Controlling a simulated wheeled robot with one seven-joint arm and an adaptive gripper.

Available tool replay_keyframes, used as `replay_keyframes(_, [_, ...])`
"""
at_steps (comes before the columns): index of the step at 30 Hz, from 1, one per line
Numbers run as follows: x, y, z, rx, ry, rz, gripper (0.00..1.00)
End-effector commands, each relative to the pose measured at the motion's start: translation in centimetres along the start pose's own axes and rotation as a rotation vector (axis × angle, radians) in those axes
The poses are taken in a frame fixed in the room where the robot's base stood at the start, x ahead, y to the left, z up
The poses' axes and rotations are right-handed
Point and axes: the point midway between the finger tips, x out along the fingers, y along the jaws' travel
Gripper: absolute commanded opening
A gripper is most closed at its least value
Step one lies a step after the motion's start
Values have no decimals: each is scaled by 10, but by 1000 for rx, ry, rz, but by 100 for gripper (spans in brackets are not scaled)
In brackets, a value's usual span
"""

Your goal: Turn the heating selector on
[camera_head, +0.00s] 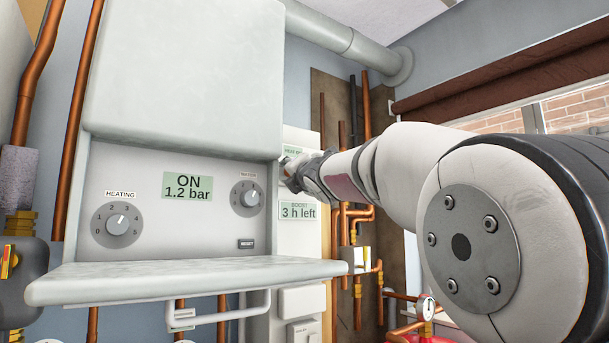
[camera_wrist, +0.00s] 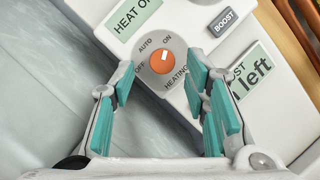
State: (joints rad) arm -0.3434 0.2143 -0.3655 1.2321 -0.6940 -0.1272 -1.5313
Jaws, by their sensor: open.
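The heating selector (camera_wrist: 161,63) is an orange round knob with a white mark, on a white control panel (camera_wrist: 186,20). Labels OFF, AUTO and ON stand around it, with HEATING below. Its white mark points up and slightly right, towards the ON label. My gripper (camera_wrist: 160,80) is open, with teal finger pads on the left and right of the knob in the wrist view. I cannot tell whether they touch it. In the head view my gripper (camera_head: 292,172) is in front of the narrow white panel and hides the knob. A green display (camera_wrist: 132,16) reads HEAT O, its end unclear.
A BOOST button (camera_wrist: 224,22) and a second display (camera_wrist: 254,72) are beside the selector. The boiler (camera_head: 185,70) stands close on the left, with its own HEATING dial (camera_head: 117,225) and an open flap (camera_head: 190,280) jutting out. Copper pipes (camera_head: 342,140) run behind on the right.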

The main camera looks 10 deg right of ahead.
Motion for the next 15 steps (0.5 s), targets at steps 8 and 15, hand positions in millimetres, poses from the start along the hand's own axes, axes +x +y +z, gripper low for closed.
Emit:
replay_keyframes(8, [-26, 1, 1, 5, -1, 3, 42])
replay_keyframes(15, [-48, -2, 1, 10, -1, 0, 42])
